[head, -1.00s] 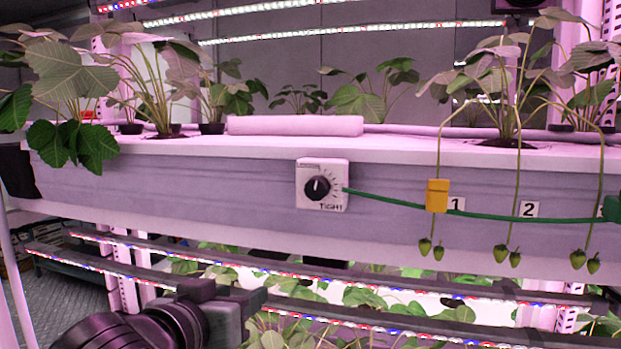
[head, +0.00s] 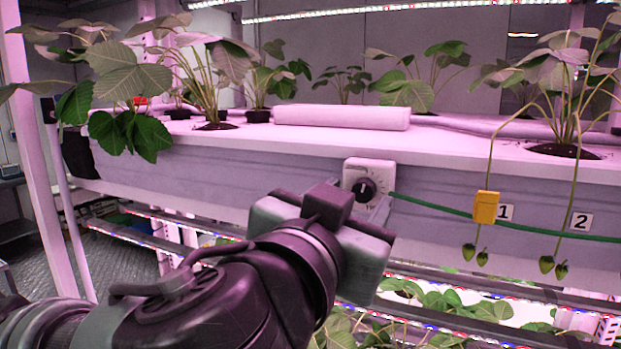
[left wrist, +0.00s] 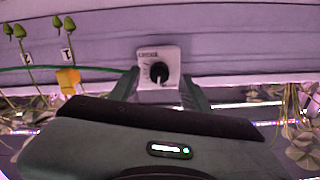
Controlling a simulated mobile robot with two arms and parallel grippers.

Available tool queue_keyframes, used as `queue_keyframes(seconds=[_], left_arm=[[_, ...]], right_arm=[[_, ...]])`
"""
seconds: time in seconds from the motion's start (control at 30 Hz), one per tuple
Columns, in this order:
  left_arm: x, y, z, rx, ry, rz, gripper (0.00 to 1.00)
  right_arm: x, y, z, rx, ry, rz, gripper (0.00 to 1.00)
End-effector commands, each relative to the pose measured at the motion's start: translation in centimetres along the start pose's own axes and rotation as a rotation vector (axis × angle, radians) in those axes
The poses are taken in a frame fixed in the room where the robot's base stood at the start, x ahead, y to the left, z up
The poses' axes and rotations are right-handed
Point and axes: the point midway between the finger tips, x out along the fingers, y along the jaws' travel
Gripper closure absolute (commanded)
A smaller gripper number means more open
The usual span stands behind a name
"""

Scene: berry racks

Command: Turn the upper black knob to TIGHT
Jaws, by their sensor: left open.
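The black knob (head: 364,189) sits on a white square dial box (head: 382,170) on the front of the long grey planter. Its label is partly covered by my left gripper (head: 378,208) in the head view. In the left wrist view the knob (left wrist: 158,72) and box (left wrist: 146,53) show between the two fingers of my open left gripper (left wrist: 160,77). The fingers appear just short of the box, with nothing held. The knob's exact pointer direction is too small to tell. Only one knob is in view. My right gripper is out of view.
A green line (head: 440,204) runs right from the box past a yellow clip (head: 485,207) and number labels 1 (head: 504,213) and 2 (head: 581,221). Green berries (head: 547,265) hang below. Leafy plants (head: 130,85) stand along the planter (head: 215,190).

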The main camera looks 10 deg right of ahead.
Motion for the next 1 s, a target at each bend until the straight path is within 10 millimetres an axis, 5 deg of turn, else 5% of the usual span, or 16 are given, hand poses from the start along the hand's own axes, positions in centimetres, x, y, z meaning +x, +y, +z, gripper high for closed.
queue_keyframes(seconds=[0.43,0.47,0.63,1.0], left_arm=[[1.8,0.0,0.1,0.0,0.0,0.001,0.53],[1.8,0.0,0.1,0.0,0.0,0.001,0.55],[1.7,0.0,0.1,0.0,0.0,0.0,1.0],[1.7,0.0,0.1,0.041,0.002,0.0,1.0]], right_arm=[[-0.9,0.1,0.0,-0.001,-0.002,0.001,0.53],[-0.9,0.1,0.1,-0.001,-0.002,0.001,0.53],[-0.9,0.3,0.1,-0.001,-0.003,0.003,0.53],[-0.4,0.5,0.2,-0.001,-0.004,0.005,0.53]])
